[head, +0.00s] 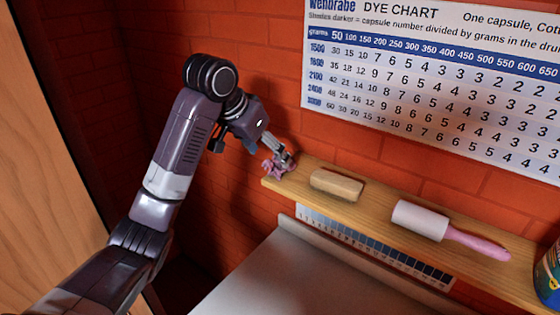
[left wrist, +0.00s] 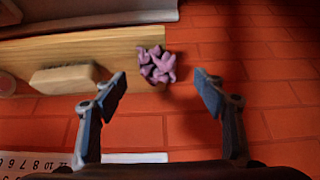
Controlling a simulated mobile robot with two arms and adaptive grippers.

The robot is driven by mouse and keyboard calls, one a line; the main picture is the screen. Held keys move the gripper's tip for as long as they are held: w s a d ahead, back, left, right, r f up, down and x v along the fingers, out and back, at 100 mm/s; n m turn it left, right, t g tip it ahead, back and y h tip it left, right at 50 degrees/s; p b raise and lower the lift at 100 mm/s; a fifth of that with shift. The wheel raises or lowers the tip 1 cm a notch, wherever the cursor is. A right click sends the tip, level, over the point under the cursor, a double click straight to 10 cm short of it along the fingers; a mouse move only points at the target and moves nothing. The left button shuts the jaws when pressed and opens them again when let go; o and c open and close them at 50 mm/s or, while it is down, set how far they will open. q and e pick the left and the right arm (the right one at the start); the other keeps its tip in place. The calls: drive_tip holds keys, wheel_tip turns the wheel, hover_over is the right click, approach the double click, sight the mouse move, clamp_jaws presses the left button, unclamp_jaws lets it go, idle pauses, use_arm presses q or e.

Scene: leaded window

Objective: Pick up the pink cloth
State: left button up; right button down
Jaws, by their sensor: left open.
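The pink cloth (head: 275,167) is a small crumpled bundle at the left end of the wooden shelf (head: 380,213). It also shows in the left wrist view (left wrist: 157,65), at the shelf's end and partly over its edge. My left gripper (head: 283,155) is at the cloth in the head view, and its fingers partly hide it. In the left wrist view my left gripper (left wrist: 161,91) is open, with the cloth ahead between the line of its two fingers and nothing held. Contact cannot be told. My right gripper is not in view.
A tan block (head: 336,185) lies on the shelf right of the cloth. A lint roller (head: 448,229) with a pink handle and a can (head: 548,275) are farther right. A dye chart (head: 435,85) hangs on the brick wall above. A grey surface (head: 290,275) lies below.

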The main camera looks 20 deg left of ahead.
sight(277, 161)
use_arm(q)
drive_tip(key=shift+d+f+p, duration=0.15)
drive_tip(key=shift+p, duration=0.25)
drive_tip(key=x, duration=0.1)
drive_tip(key=p+x, duration=0.1)
drive_tip(key=x, duration=0.1)
drive_tip(key=shift+w+d+p, duration=0.2)
drive_tip(key=shift+d+p, duration=0.1)
drive_tip(key=shift+x, duration=1.05)
drive_tip(key=shift+w+a, duration=0.1)
drive_tip(key=c, duration=0.8)
drive_tip(key=shift+c, duration=0.2)
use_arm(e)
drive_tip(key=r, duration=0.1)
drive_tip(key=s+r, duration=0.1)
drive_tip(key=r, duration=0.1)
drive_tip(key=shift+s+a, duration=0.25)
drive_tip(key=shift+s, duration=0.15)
